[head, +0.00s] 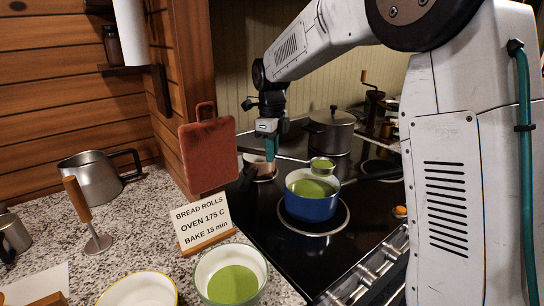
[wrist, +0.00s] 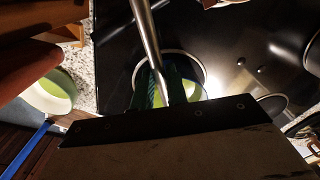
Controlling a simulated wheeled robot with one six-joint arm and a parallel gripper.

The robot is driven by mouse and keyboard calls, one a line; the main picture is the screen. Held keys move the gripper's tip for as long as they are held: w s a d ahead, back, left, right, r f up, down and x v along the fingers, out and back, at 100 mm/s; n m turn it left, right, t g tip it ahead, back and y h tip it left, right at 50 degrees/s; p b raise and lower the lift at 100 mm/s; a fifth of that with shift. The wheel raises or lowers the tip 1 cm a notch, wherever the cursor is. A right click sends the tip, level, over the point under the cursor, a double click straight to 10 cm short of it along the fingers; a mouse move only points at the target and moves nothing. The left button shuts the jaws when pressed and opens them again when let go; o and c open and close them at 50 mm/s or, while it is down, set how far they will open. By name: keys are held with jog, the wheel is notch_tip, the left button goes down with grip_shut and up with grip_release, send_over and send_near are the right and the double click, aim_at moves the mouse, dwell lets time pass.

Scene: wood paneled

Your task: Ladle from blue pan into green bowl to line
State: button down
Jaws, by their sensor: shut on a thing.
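The blue pan (head: 312,205) sits on the dark cooktop with green liquid inside. The ladle (head: 322,167) has green in its cup, held above the pan near its back rim. My gripper (head: 270,154) is shut on the ladle's handle, up and left of the pan. In the wrist view the ladle's handle (wrist: 148,42) runs between the fingers, with part of the pan behind them. The green bowl (head: 202,284) stands on the counter at the front, with green liquid inside. I cannot make out a fill line in it.
Another bowl (head: 140,290) is at the front left. A lidded pot (head: 331,130) is at the back, and a metal jug (head: 91,178) at the left.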

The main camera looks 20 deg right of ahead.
jog(key=shift+r, duration=1.4)
